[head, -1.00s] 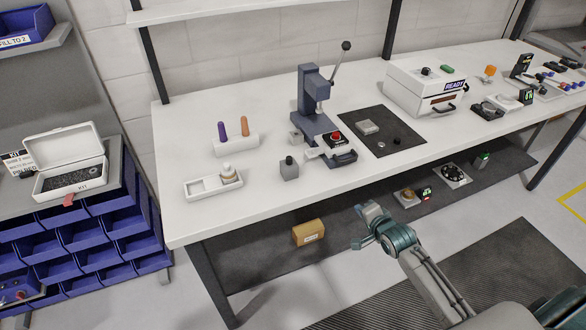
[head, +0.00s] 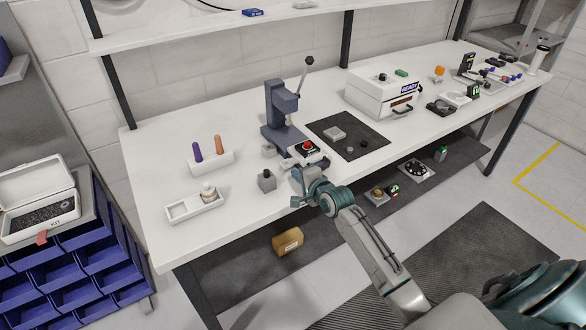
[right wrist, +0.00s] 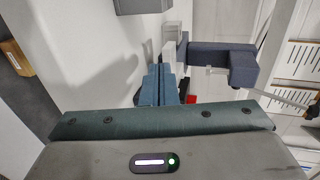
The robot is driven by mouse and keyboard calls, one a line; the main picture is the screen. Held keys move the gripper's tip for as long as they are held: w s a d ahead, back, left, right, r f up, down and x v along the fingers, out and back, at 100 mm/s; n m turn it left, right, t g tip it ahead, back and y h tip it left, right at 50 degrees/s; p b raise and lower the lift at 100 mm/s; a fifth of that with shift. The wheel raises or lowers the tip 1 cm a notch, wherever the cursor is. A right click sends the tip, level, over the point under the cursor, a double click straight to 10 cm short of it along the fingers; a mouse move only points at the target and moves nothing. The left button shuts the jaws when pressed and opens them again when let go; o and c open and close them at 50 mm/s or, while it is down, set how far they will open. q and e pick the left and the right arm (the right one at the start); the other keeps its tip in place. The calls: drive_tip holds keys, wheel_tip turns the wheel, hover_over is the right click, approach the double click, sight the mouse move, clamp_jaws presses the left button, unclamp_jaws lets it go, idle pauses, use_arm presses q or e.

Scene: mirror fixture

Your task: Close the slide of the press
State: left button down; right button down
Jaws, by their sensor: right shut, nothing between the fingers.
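The press (head: 281,108) stands on the bench, dark blue, with a raised lever and a red button (head: 308,146) at its front. A pale slide piece (head: 314,158) shows low at the front, partly hidden by my right gripper (head: 297,187). How far the slide stands out is hard to tell. My right gripper is shut and empty at the bench's front edge, just in front of the press. In the right wrist view the shut fingers (right wrist: 158,84) point toward the dark blue press (right wrist: 222,54); contact cannot be told. My left gripper is not in view.
A grey block with a black knob (head: 266,182) stands left of the gripper. A white tray (head: 183,212) and a holder with purple and orange handles (head: 212,166) are further left. A dark mat (head: 372,140) and a white READY box (head: 372,98) lie right of the press.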

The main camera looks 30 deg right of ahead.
drive_tip(key=shift+w+r, duration=0.1)
drive_tip(key=shift+w, duration=1.25)
drive_tip(key=w, duration=0.2)
drive_tip(key=w+b, duration=0.1)
drive_tip(key=w, duration=0.2)
drive_tip(key=w+b, duration=0.1)
drive_tip(key=w, duration=0.2)
drive_tip(key=shift+w+a+f, duration=0.2)
drive_tip(key=shift+w+a, duration=0.05)
drive_tip(key=shift+a, duration=0.1)
drive_tip(key=shift+r, duration=0.15)
drive_tip(key=shift+s, duration=0.1)
